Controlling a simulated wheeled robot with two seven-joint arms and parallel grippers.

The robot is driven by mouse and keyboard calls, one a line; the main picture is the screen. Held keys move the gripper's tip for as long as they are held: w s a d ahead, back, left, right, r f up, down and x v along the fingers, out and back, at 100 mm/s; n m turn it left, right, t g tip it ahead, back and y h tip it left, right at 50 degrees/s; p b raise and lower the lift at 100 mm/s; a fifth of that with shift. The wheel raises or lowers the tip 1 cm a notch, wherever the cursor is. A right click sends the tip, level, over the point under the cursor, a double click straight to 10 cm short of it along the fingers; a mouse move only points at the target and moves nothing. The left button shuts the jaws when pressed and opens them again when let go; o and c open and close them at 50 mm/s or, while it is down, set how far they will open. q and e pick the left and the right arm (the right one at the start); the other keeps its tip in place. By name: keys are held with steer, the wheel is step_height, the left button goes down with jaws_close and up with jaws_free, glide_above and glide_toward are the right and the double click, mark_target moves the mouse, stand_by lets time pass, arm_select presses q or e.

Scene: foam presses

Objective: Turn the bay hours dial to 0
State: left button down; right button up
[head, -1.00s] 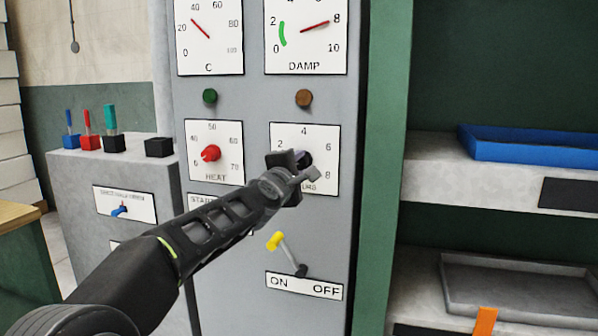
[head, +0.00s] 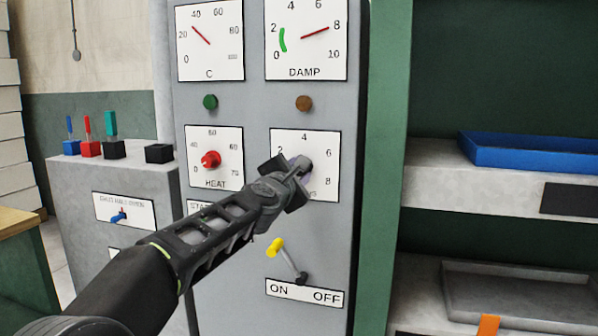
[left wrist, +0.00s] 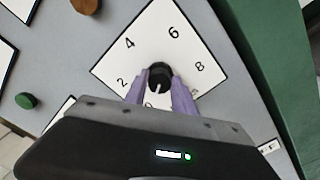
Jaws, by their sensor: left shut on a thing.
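The bay hours dial is a white square plate (head: 321,150) with numbers and a black knob, on the grey cabinet below the DAMP gauge. My left gripper (head: 298,166) is at the knob and covers the lower left of the plate in the head view. In the left wrist view, the purple fingers of my left gripper (left wrist: 160,92) are shut on the black knob (left wrist: 159,73), one on each side. A pale mark on the knob points down the picture, near the 0; its exact setting is hard to tell. My right gripper is not in view.
The red HEAT knob (head: 210,160) is left of the dial. A yellow-tipped ON/OFF lever (head: 287,258) is below my left forearm. Green (head: 210,102) and brown (head: 303,103) round lamps sit above. Shelves with a blue tray (head: 530,150) stand to the right.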

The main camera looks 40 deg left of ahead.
arm_select(q)
steer(key=c, duration=1)
jaws_free()
steer(key=shift+c, duration=0.2)
steer(key=v, duration=0.7)
steer(key=shift+s+d, duration=0.15)
steer(key=shift+s, duration=0.25)
